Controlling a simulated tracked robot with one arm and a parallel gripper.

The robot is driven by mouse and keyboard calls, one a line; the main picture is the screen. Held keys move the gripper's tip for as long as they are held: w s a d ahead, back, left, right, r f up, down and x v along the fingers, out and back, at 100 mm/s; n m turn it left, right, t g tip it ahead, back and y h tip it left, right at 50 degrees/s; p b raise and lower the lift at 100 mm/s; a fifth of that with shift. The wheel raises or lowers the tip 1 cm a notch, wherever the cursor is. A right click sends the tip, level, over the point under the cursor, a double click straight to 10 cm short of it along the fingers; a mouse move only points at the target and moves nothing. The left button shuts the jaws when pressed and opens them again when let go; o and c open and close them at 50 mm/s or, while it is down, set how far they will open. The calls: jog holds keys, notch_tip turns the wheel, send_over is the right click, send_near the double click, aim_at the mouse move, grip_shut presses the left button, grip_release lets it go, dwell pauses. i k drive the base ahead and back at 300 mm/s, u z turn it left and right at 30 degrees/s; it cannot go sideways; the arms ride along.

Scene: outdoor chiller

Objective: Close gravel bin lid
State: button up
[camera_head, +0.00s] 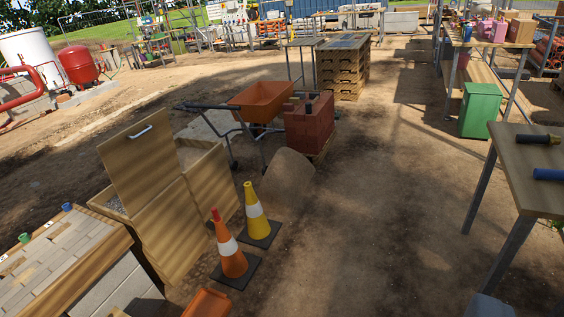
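The gravel bin (172,238) is a light wooden box at the left, beside the traffic cones. Its wooden lid (140,172) stands raised and steeply tilted, with a pale bar handle (141,131) near its top edge. Grey gravel (114,205) shows inside the bin to the left of the lid. To the right of the lid is another open part with a sandy fill (189,156); the lid hides much of the inside. I cannot tell exactly where the hinge is. My gripper is not visible in this view.
An orange cone (231,258) and a yellow cone (256,218) stand close right of the bin. Behind are an orange wheelbarrow (262,101) and stacked red bricks (309,125). A paver-topped bench (60,250) stands front left, a wooden table (535,165) right. Bare ground lies between.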

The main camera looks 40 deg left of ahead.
aim_at(140, 161)
jog(key=u, duration=1.75)
jog(key=i, duration=1)
jog(key=z, duration=0.05)
jog(key=k, duration=0.6)
jog(key=u, duration=0.7)
jog(key=i, duration=1.75)
jog(key=z, duration=0.65)
